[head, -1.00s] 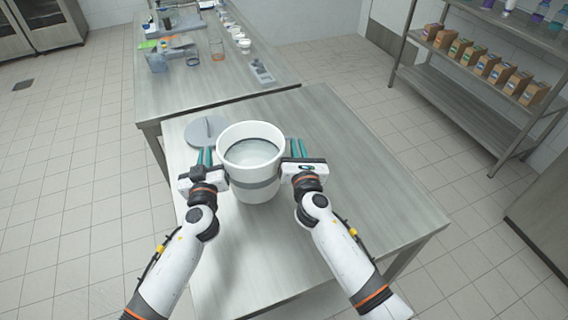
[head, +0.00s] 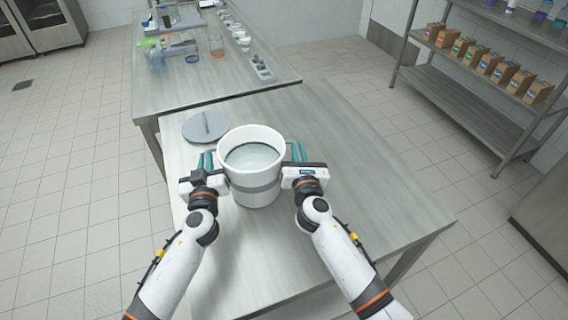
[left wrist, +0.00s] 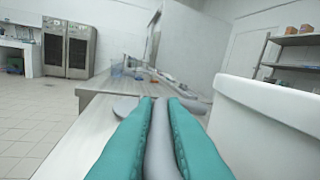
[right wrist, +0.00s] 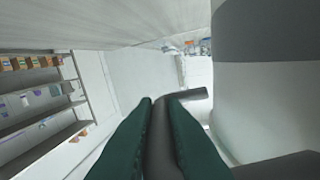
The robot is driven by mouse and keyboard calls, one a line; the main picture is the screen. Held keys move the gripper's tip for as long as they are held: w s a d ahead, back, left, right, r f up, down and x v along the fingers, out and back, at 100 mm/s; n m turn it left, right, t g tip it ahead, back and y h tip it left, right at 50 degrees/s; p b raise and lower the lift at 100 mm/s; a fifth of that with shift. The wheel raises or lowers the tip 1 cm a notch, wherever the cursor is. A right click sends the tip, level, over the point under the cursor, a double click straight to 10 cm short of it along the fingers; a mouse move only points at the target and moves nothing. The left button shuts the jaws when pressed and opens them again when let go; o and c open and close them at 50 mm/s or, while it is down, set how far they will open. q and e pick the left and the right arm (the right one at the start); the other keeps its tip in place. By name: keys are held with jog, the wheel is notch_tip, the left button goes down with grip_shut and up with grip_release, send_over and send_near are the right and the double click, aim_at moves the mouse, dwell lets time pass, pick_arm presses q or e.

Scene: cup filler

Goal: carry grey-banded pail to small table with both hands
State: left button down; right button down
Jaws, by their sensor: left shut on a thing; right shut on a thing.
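The white pail with a grey band (head: 256,187) is upright between my two grippers in the head view, over the near table (head: 370,190). Pale contents show inside its rim. My left gripper (head: 208,160) is shut on a grey handle (left wrist: 160,150) at the pail's left side. My right gripper (head: 297,153) is shut on the other grey handle (right wrist: 163,140) at the right side. The pail's wall also fills the right of the left wrist view (left wrist: 265,130) and of the right wrist view (right wrist: 265,100). Whether its base touches the table cannot be told.
A round grey lid (head: 206,126) lies on the near table behind the left gripper. A longer table (head: 200,85) beyond holds cups, containers and small tools. A shelf rack (head: 480,105) with boxes stands at the right. The near table's right side is clear.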

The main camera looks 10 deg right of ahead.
pick_arm(q)
jog(key=shift+f, duration=0.3)
pick_arm(e)
jog(key=shift+f, duration=0.3)
pick_arm(q)
jog(key=c, duration=1.9)
grip_release()
jog(key=shift+f+b, duration=0.25)
jog(key=shift+b, duration=0.1)
jog(key=shift+c, duration=0.2)
pick_arm(e)
jog(key=c, duration=1.9)
grip_release()
jog(key=shift+f, duration=0.25)
jog(key=shift+c, duration=0.2)
pick_arm(q)
jog(key=o, duration=0.5)
jog(key=shift+s+r, duration=0.1)
jog(key=shift+r, duration=0.1)
jog(key=shift+c, duration=0.2)
pick_arm(e)
jog(key=o, duration=0.5)
jog(key=shift+s+r, duration=0.1)
jog(key=shift+r, duration=0.05)
jog(key=shift+c, duration=0.2)
